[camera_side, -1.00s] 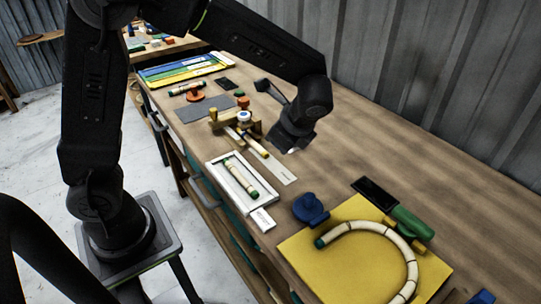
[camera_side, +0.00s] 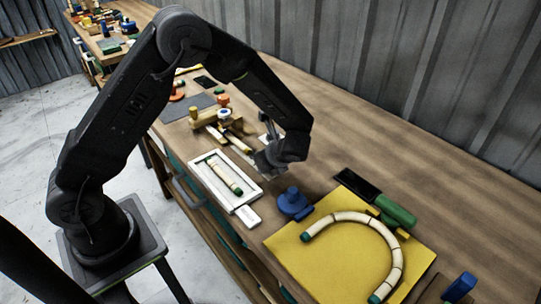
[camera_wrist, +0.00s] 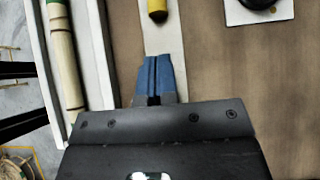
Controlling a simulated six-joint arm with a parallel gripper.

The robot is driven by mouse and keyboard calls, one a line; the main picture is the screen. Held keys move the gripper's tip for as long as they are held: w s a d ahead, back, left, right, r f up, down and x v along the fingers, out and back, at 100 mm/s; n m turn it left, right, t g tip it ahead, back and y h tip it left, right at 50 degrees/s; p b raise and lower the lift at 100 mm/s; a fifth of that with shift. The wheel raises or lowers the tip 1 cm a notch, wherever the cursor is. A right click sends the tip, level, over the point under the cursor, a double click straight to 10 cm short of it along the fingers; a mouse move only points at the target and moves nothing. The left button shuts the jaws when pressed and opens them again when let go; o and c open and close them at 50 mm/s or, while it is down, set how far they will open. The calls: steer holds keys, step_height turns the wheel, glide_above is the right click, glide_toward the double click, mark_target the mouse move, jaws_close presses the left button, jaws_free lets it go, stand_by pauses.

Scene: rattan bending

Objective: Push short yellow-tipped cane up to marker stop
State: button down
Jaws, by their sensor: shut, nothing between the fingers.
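The short cane with a yellow tip (camera_wrist: 157,12) lies on a pale strip (camera_wrist: 163,38); only its near end shows at the top of the wrist view. In the side view a pale cane (camera_side: 239,143) extends from the wooden fixture toward my gripper (camera_side: 262,163). In the wrist view my gripper (camera_wrist: 153,78) has its blue fingers together, empty, over the strip. They line up roughly with the yellow tip, with a gap between. I cannot clearly make out the marker stop; the fixture (camera_side: 205,116) with a white-and-blue knob stands at the cane's far end.
A white tray (camera_side: 206,186) with a green-ended cane (camera_side: 224,174) lies just left of the strip. A blue clamp (camera_side: 293,203) and yellow board (camera_side: 330,267) with a curved cane (camera_side: 375,228) lie nearer the camera.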

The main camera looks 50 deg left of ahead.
mark_target(243, 147)
steer(key=a, duration=0.2)
steer(key=shift+a, duration=1)
steer(key=shift+a, duration=0.1)
steer(key=shift+a, duration=1.8)
steer(key=shift+d, duration=0.1)
